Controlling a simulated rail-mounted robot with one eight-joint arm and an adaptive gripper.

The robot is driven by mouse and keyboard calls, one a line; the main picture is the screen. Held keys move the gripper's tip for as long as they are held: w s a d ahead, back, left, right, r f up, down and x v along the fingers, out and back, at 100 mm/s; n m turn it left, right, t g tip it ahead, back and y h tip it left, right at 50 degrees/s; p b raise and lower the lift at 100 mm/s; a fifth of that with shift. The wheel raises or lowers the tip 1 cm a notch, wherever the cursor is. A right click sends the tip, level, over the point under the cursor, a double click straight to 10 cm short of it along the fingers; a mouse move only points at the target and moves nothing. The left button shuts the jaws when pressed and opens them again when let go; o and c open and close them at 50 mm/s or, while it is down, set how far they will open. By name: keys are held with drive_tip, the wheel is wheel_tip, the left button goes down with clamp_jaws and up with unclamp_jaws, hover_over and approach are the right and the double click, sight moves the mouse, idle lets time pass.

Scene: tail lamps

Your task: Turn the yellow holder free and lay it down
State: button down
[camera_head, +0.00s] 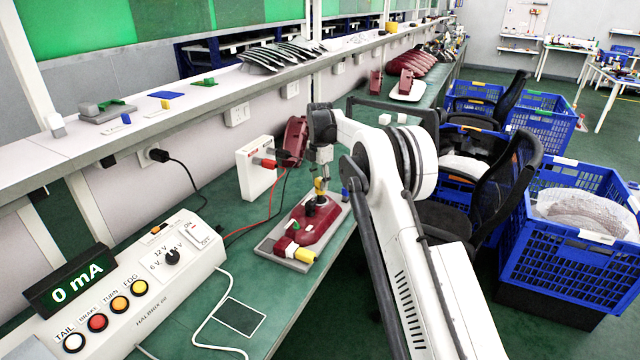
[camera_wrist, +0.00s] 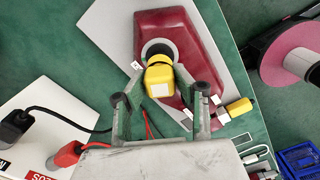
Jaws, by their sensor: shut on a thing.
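The yellow holder (camera_wrist: 160,80) is between the fingers of my gripper (camera_wrist: 159,72), which is shut on it. In the wrist view it overlaps the dark round socket (camera_wrist: 155,48) of the dark red tail lamp (camera_wrist: 190,35). In the head view the holder (camera_head: 319,185) shows small under my gripper (camera_head: 320,178), above the lamp (camera_head: 313,222). I cannot tell whether it is still seated in the socket. The lamp lies on a grey plate (camera_head: 266,246) on the green bench. A second yellow piece (camera_wrist: 240,107) is at the lamp's end, apart from my gripper.
A white box (camera_head: 256,170) with red and black plugs and leads stands left of the lamp. Another dark red lamp (camera_head: 295,138) stands behind. A tester (camera_head: 130,285) reading 0 mA is at the front left. Bare bench (camera_head: 205,285) lies between, crossed by a white cable.

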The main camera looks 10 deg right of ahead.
drive_tip(key=shift+r, duration=0.15)
drive_tip(key=shift+r+p, duration=0.4)
drive_tip(key=shift+r, duration=0.45)
